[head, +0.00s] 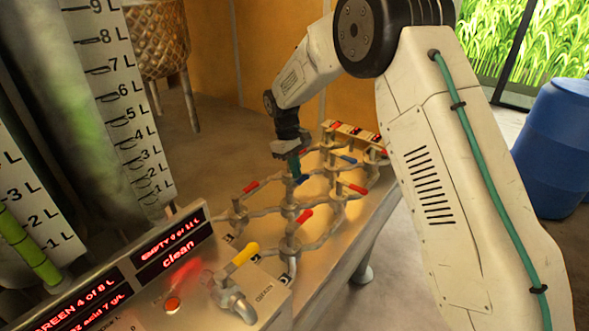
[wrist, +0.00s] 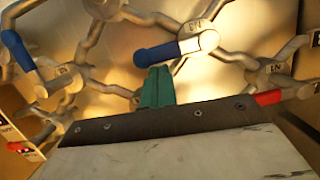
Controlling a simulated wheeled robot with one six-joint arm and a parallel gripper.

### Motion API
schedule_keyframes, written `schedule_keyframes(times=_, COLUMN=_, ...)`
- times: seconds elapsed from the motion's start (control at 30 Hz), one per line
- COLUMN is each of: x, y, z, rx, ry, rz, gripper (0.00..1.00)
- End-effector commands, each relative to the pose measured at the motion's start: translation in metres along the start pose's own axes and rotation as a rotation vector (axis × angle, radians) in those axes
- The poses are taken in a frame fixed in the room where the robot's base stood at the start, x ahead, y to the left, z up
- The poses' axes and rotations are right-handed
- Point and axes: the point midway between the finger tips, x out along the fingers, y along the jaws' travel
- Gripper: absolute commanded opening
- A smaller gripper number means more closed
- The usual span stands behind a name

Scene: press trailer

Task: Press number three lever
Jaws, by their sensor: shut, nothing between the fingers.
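My gripper (head: 294,170) reaches down over the pipe manifold (head: 290,236) on the metal bench. Its teal fingers are shut and empty. In the wrist view the fingertips (wrist: 157,70) are right at the underside of a blue lever (wrist: 168,50) on a pipe valve; I cannot tell whether they touch it. The valve's cap (wrist: 198,27) carries a small upside-down mark that may read N3. The same blue lever (head: 302,179) seems to show just below the fingers in the head view. Another blue lever (wrist: 17,50) is at the left in the wrist view.
Red levers (head: 251,187) (head: 304,217) (head: 358,189), a further blue lever (head: 348,160) and a yellow lever (head: 245,254) surround the gripper. A panel with red displays (head: 172,246) and a red button (head: 172,304) stands at the front left. A blue barrel (head: 555,150) is at right.

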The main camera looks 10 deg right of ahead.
Motion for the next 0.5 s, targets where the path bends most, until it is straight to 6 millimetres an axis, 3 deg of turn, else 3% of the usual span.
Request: schedule_keyframes(times=0.5, x=0.0021, y=0.0039, z=0.0084, rx=0.123, ry=-0.001, rz=-0.031, gripper=0.0)
